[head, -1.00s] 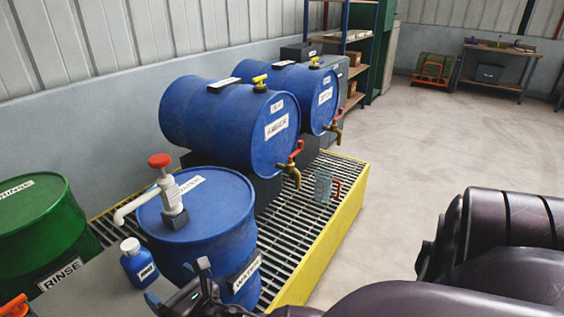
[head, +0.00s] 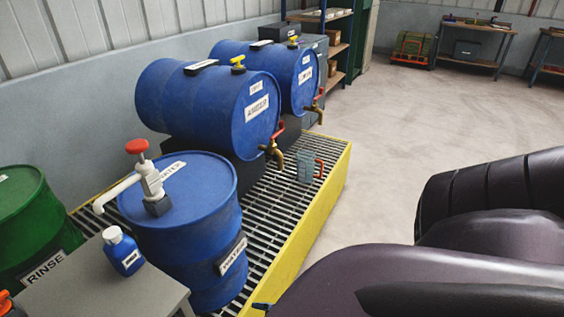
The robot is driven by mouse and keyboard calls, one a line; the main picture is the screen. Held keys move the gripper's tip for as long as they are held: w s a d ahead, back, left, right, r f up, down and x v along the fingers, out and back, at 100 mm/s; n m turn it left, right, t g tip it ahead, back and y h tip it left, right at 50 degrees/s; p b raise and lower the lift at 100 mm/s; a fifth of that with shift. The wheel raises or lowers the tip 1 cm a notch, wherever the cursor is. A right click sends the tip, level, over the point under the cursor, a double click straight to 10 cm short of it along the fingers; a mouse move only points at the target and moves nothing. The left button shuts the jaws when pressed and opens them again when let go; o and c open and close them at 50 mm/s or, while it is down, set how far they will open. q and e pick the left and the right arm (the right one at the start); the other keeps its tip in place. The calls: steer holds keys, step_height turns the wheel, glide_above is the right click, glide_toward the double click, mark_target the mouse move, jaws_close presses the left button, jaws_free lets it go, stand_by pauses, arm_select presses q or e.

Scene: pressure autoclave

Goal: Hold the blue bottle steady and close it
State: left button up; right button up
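The blue bottle (head: 122,256) stands upright on the grey side table, with a white label on its front. A white cap (head: 112,234) sits on its top; I cannot tell whether it is tight. No gripper touches the bottle. My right arm fills the lower right, and only a small dark tip of what seems to be my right gripper (head: 262,306) shows at the bottom edge, right of the bottle. The rest of that gripper is out of view, so its opening cannot be told. My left gripper is not in view.
The grey table (head: 100,290) stands beside a blue drum (head: 190,225) with a white, red-topped pump (head: 148,180) whose spout reaches toward the bottle. A green drum (head: 25,225) is at left. Blue barrels with taps and a clear jug (head: 306,167) are on the yellow-edged grating (head: 310,215).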

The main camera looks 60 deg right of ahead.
steer(key=s+m, duration=0.1)
steer(key=m, duration=0.1)
steer(key=s+m, duration=0.2)
steer(key=s+m+g, duration=0.1)
steer(key=s+m, duration=0.1)
steer(key=shift+s+d+f, duration=0.1)
steer(key=shift+d+f, duration=0.3)
arm_select(q)
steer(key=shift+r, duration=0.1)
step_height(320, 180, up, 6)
steer(key=p, duration=0.7)
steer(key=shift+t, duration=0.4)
arm_select(e)
step_height(320, 180, up, 7)
steer(key=t, duration=0.1)
steer(key=shift+w, duration=0.35)
